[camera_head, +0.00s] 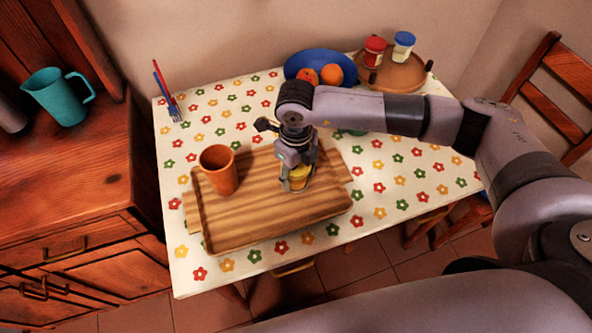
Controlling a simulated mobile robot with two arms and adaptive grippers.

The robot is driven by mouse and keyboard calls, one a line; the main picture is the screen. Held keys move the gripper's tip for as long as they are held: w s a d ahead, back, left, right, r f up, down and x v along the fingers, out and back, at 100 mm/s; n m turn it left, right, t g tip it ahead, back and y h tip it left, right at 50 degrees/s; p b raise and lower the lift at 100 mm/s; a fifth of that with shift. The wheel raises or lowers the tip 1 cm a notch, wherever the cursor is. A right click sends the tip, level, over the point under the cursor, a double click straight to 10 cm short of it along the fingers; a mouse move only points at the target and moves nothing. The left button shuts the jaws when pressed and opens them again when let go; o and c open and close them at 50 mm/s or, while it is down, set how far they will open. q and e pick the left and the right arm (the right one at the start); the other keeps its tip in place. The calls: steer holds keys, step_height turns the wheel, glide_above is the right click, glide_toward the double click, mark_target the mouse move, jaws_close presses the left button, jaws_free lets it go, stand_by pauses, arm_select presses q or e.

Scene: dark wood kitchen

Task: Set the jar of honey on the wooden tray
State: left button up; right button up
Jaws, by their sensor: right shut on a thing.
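The wooden tray (245,226) lies on the flowered tablecloth near the table's front. My right gripper (298,180) points down over the right part of the tray. It is shut on a small yellow jar (299,175), which looks like the jar of honey. The gripper hides much of the jar, and I cannot tell whether its base touches the tray. An orange cup (219,170) stands upright on the left part of the tray, apart from the jar. My left gripper is not in view.
A blue bowl (322,57) with orange fruit and a round wooden stand (397,76) with red-lidded and blue-lidded jars are at the back. Cutlery (168,95) is at the back left. A teal pitcher (60,97) stands on the cabinet. The cloth's left and right front are clear.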

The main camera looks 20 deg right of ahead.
steer(key=shift+f, duration=0.2)
steer(key=o, duration=1.4)
steer(key=shift+o, duration=0.2)
steer(key=shift+r, duration=0.1)
step_height(320, 180, up, 12)
steer(key=shift+r+b, duration=0.1)
steer(key=shift+b, duration=0.4)
